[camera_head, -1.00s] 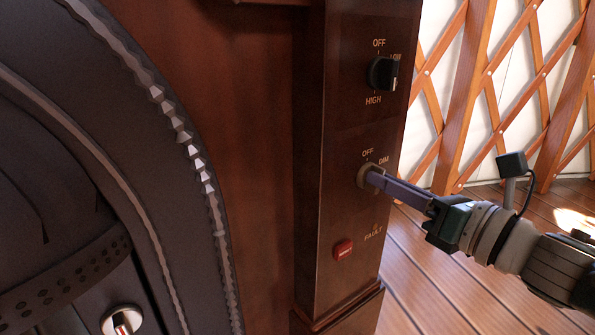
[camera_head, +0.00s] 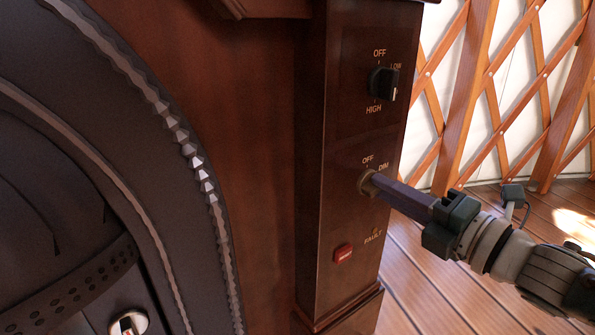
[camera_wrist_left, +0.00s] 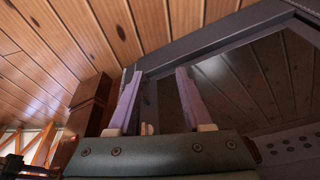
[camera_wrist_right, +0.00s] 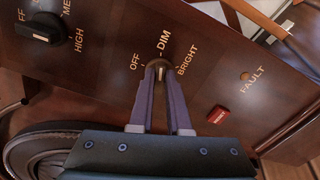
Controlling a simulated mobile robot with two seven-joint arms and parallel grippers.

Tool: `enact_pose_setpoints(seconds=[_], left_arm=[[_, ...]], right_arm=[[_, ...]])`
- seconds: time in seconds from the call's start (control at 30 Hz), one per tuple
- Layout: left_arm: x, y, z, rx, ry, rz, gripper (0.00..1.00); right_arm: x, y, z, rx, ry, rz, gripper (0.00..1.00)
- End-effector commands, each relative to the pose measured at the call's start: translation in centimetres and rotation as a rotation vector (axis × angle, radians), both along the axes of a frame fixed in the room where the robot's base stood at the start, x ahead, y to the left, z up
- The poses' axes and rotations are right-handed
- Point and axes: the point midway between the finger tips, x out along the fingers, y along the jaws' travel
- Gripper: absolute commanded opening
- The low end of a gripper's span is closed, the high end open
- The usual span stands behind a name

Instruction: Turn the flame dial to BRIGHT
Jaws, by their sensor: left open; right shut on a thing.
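The flame dial (camera_head: 366,183) is a small brownish round knob on the dark wood panel, below the black knob. In the right wrist view the dial (camera_wrist_right: 157,66) sits among the labels OFF at left, DIM at the top and BRIGHT at right. My right gripper (camera_head: 373,186) is shut on the dial, its fingers (camera_wrist_right: 160,75) on either side of it. The fingers cover much of the dial, so I cannot tell where it points. My left gripper (camera_wrist_left: 157,85) is open and empty in the left wrist view, outside the head view.
A black knob (camera_head: 383,83) marked OFF, LOW and HIGH sits above. A red button (camera_head: 343,253) and a FAULT lamp (camera_head: 376,229) are below. A large dark rounded object (camera_head: 90,190) fills the left. A wooden lattice wall (camera_head: 470,90) and floor lie at right.

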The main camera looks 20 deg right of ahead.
Motion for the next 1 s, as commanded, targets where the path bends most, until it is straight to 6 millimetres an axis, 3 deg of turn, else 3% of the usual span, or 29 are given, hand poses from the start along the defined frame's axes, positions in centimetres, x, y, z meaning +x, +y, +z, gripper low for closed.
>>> enact_pose_setpoints(seconds=[1.0], left_arm=[[0.0,0.2,1.7,0.008,0.000,-0.005,0.50]], right_arm=[[0.0,0.1,-0.3,0.916,0.220,0.000,0.00]])
